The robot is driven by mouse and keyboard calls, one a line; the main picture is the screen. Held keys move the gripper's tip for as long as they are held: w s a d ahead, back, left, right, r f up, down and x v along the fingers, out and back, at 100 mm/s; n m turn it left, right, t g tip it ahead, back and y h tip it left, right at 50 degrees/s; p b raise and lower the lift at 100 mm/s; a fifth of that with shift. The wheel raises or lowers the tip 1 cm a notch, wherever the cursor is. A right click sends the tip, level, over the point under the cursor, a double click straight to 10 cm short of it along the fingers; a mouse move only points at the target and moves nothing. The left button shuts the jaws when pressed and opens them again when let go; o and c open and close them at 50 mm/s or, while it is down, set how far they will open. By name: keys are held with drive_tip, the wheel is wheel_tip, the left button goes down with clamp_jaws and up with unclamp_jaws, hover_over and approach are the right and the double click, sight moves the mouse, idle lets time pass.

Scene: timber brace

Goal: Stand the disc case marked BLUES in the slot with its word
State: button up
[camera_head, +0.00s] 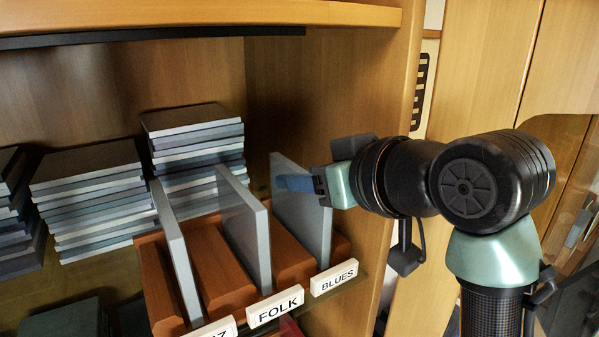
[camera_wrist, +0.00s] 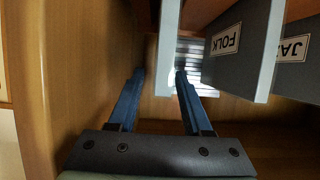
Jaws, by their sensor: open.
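The rack (camera_head: 213,268) on the shelf has slots with word plates; the BLUES plate (camera_head: 335,279) is at its right end. A grey case (camera_head: 300,222) stands upright behind that plate, apparently in its slot. No word on this case is readable, so it being the BLUES case is not confirmed. My gripper (camera_head: 296,183) is open at the case's upper part, with one blue finger in front of its left face. In the wrist view my gripper (camera_wrist: 160,88) has its fingers apart, and the case's pale edge (camera_wrist: 167,50) shows between them, apparently not gripped.
A case marked FOLK (camera_wrist: 226,60) stands in the middle slot. Another case (camera_head: 178,255) stands at the left; its word shows partly in the wrist view as JA. Stacks of cases (camera_head: 88,195) fill the shelf behind. The cabinet's right wall (camera_head: 350,120) is close beside my gripper.

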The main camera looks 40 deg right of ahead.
drive_tip(key=p+v, duration=0.3)
drive_tip(key=v, duration=0.7)
